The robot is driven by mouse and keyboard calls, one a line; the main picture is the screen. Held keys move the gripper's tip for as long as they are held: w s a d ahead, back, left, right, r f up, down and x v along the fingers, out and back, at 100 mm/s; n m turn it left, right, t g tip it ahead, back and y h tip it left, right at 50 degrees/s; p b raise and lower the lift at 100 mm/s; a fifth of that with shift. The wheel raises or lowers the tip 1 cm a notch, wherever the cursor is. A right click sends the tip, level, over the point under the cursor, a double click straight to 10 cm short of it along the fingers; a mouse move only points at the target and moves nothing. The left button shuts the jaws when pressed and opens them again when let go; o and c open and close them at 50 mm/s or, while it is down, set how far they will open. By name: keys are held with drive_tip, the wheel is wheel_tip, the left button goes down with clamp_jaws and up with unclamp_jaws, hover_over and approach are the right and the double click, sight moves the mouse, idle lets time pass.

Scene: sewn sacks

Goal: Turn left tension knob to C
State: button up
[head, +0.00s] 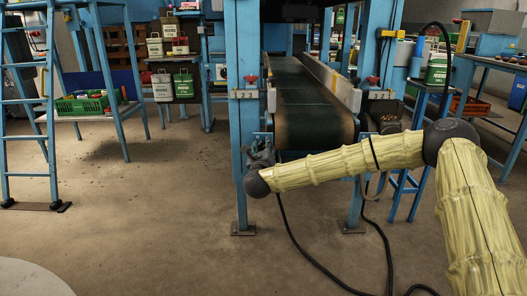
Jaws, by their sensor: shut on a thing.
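The conveyor (300,105) has a dark belt running over a roller at its near end, inside a blue frame. My gripper (262,146) is at the left post, level with the lower part of the roller. It is shut on what seems to be the left tension knob, which the dark fingers and wrist hide. The knob's pointer and its letter cannot be read. A small marked plate (243,94) with a red-topped part (250,79) above it is on the left post. A similar plate (378,95) is on the right side.
My yellow-sleeved arm crosses in front of the conveyor's right post. Black cables hang to the floor (185,225). A blue ladder (25,110) stands at the left. A green crate (85,105) sits on a low shelf. The floor at front left is clear.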

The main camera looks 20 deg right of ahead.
drive_tip(key=shift+d+f, duration=0.1)
idle(0.4)
drive_tip(key=o, duration=1)
drive_tip(key=shift+s, duration=0.15)
drive_tip(key=v, duration=1.1)
drive_tip(key=shift+s+a, duration=0.25)
drive_tip(key=shift+s, duration=0.1)
